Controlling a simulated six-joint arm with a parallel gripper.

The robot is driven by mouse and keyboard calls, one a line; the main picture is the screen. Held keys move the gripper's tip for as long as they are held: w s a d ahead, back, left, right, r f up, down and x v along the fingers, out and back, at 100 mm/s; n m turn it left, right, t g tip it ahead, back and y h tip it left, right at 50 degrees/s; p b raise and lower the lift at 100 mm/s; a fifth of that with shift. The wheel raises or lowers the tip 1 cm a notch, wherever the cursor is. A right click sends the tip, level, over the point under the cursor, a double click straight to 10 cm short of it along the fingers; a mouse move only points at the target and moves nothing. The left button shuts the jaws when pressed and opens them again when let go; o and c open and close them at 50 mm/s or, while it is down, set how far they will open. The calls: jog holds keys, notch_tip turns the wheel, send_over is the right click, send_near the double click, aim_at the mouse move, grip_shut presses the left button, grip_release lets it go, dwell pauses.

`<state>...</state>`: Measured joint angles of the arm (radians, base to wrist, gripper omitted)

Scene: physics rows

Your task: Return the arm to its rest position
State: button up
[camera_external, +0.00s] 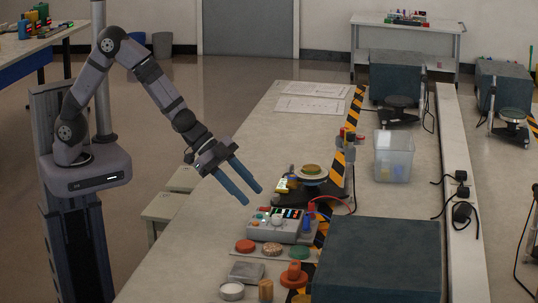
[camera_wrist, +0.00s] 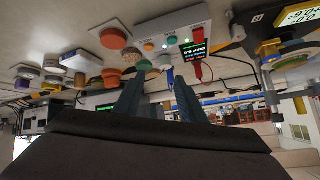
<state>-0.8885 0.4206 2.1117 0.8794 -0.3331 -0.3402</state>
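My gripper (camera_external: 252,196) hangs in the air at the bench's left edge, in front of the grey control box (camera_external: 274,226). Its two blue-grey fingers are parallel with a gap between them, and nothing is held. In the wrist view my gripper's fingers (camera_wrist: 168,98) point toward the control box (camera_wrist: 150,38), which appears upside down with a lit display. My arm (camera_external: 160,92) reaches out from its stand on the left, bent at the elbow and sloping down to the right.
Red, brown and green discs (camera_external: 272,249) lie in front of the box. A round-topped stand (camera_external: 312,175), a clear bin (camera_external: 393,157) and a large dark block (camera_external: 378,262) stand on the bench. Papers (camera_external: 315,89) lie farther back. Stools (camera_external: 165,207) stand below the left edge.

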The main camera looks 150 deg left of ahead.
jog(key=d+g+h, duration=0.1)
jog(key=d+g, duration=0.1)
jog(key=d, duration=0.9)
jog(key=s+d+m+g+h, duration=0.1)
jog(key=s+d+g, duration=0.1)
jog(key=s+d, duration=0.3)
jog(key=s+d+m+g+h+p, duration=0.1)
jog(key=s+d, duration=0.5)
jog(key=d, duration=0.6)
jog(key=s+d+m+g+h, duration=0.1)
jog(key=s+d+g+h, duration=0.1)
jog(key=s+d, duration=0.3)
jog(key=d+g, duration=0.1)
jog(key=d, duration=0.3)
jog(key=shift+s+d+p, duration=0.25)
jog(key=shift+s+p, duration=0.1)
